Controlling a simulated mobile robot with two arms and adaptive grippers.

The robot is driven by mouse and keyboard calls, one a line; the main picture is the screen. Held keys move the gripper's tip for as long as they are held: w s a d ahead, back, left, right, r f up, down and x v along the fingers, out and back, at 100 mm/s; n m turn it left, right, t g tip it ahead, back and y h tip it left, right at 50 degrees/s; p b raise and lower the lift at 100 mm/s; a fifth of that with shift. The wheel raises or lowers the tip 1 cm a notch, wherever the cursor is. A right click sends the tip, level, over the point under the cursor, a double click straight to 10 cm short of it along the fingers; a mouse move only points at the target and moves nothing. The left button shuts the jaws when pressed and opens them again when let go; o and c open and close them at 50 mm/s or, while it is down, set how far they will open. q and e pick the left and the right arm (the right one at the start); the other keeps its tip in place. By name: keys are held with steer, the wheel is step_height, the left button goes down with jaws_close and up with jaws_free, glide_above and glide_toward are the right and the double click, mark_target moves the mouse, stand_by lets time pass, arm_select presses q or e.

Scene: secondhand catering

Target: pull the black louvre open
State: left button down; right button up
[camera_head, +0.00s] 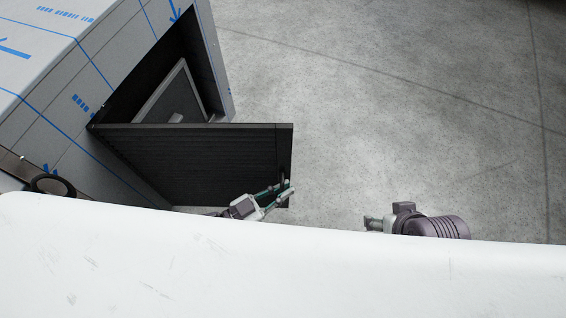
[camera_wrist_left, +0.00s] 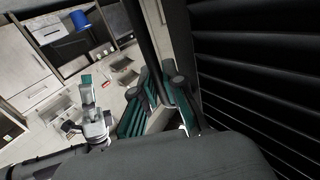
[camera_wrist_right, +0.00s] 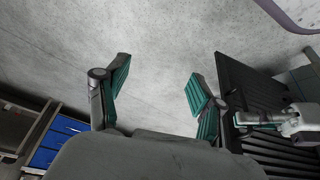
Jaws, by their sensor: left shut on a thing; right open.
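The black louvre (camera_head: 195,165) is a slatted door standing swung out from the cabinet, so the dark inside shows behind it. Its slats fill the right of the left wrist view (camera_wrist_left: 255,75), and it shows at the right of the right wrist view (camera_wrist_right: 250,82). My left gripper (camera_head: 285,188) is shut on the dark upright handle (camera_wrist_left: 141,35) near the louvre's free edge. My right gripper (camera_head: 372,223) is apart from the louvre, to its right. In the right wrist view its fingers (camera_wrist_right: 158,82) are spread with nothing between them.
The cabinet (camera_head: 60,75) has pale sides with blue lines and markings. Inside is a grey framed panel (camera_head: 178,95). Open concrete floor (camera_head: 400,110) lies right of the louvre. My white body covers the bottom. Drawers with blue fronts (camera_wrist_right: 65,128) show left in the right wrist view.

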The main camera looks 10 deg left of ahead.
arm_select(q)
steer(key=s+a+m+g+h+p, duration=0.1)
steer(key=s+m+g+h+p, duration=0.1)
steer(key=s, duration=0.8)
steer(key=shift+s+a+m+g+h, duration=0.2)
steer(key=shift+a+m+g+h, duration=0.3)
steer(key=shift+g, duration=0.7)
arm_select(e)
steer(key=shift+s+d+g, duration=0.2)
steer(key=shift+s+g, duration=0.4)
arm_select(q)
steer(key=shift+d, duration=0.1)
steer(key=c, duration=1.5)
jaws_free()
steer(key=v, duration=1.2)
steer(key=shift+r, duration=0.15)
